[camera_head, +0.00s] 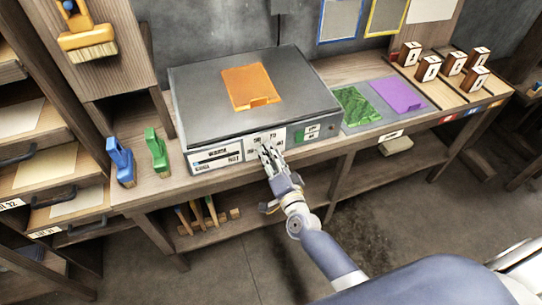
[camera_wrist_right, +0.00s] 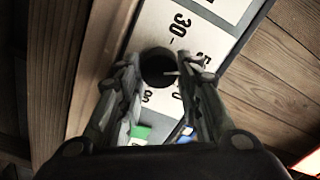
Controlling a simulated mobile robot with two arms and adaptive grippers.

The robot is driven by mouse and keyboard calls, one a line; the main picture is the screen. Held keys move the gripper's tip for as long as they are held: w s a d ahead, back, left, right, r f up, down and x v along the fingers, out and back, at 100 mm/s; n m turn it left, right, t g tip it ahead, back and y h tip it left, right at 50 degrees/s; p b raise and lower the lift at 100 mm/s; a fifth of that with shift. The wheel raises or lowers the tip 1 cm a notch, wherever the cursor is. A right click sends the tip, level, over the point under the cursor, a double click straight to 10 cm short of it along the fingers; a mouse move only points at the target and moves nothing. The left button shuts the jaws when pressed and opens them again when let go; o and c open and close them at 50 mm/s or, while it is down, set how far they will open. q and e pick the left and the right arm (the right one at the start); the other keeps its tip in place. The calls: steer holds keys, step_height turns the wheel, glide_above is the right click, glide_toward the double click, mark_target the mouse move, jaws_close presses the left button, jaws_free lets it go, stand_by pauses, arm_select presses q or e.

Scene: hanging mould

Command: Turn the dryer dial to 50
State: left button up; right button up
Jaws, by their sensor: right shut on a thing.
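The dryer (camera_head: 200,95) is a grey box on the wooden bench, with white label panels on its front. The dial (camera_wrist_right: 158,66) is a round black knob on a white panel in the right wrist view. A "30" (camera_wrist_right: 180,22) is printed beside it, with other numbers partly hidden by the fingers. My right gripper (camera_head: 268,150) is at the middle of the dryer's front. In the wrist view its fingers (camera_wrist_right: 157,75) are on both sides of the dial, shut on it. A thin light mark shows on the knob's right side. My left gripper is not in view.
An orange sheet (camera_head: 250,87) lies on the dryer top. Green (camera_head: 356,107) and purple (camera_head: 398,95) sheets lie to its right, with several wooden blocks (camera_head: 428,68) beyond. A blue tool (camera_head: 120,160) and a green tool (camera_head: 156,151) stand at left. A green button (camera_head: 299,137) is right of the dial.

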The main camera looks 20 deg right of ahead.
steer(key=o, duration=1)
steer(key=shift+s, duration=0.1)
steer(key=s, duration=1.1)
steer(key=shift+s+d, duration=0.2)
steer(key=shift+s, duration=0.2)
